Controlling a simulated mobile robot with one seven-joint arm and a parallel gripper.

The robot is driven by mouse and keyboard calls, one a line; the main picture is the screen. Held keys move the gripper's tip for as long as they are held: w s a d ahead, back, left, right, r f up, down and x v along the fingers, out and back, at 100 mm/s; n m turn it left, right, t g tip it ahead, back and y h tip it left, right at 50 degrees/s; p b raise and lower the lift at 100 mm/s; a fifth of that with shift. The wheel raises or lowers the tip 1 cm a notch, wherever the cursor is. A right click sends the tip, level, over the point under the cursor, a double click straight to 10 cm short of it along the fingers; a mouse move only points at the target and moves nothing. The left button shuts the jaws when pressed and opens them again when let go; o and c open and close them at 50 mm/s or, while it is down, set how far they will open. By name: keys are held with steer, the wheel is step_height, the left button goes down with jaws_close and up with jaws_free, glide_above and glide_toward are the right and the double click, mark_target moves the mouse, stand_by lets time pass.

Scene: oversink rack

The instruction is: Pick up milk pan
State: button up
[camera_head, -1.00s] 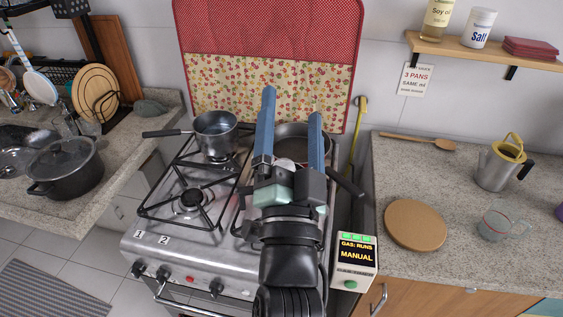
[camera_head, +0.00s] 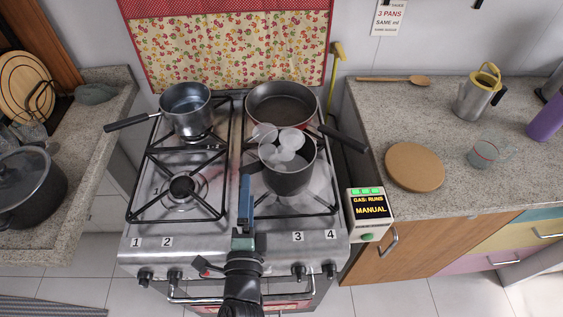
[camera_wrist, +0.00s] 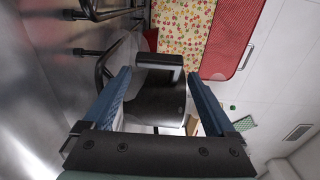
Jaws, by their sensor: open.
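The pan I take for the milk pan (camera_head: 287,178) is a small dark grey pot on the front right burner. Whitish round translucent blobs hang over its top, hiding its contents. Its short dark handle (camera_head: 254,173) points left towards my gripper (camera_head: 246,182), which is low at the pan's near left side. In the wrist view, the dark handle (camera_wrist: 160,60) lies across the gap between the blue fingers of my gripper (camera_wrist: 158,76), with the dark pan body (camera_wrist: 155,103) behind. The fingers are apart; I cannot tell whether either touches the handle.
A steel saucepan (camera_head: 186,108) stands on the back left burner, its handle pointing left. A dark frying pan (camera_head: 281,101) is on the back right burner, its handle pointing right. A control box (camera_head: 369,208) stands right of the stove. A cork mat (camera_head: 414,166) lies on the right counter.

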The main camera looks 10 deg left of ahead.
steer(key=shift+x, duration=3.8)
steer(key=shift+a+f, duration=0.1)
steer(key=shift+s, duration=0.1)
jaws_close()
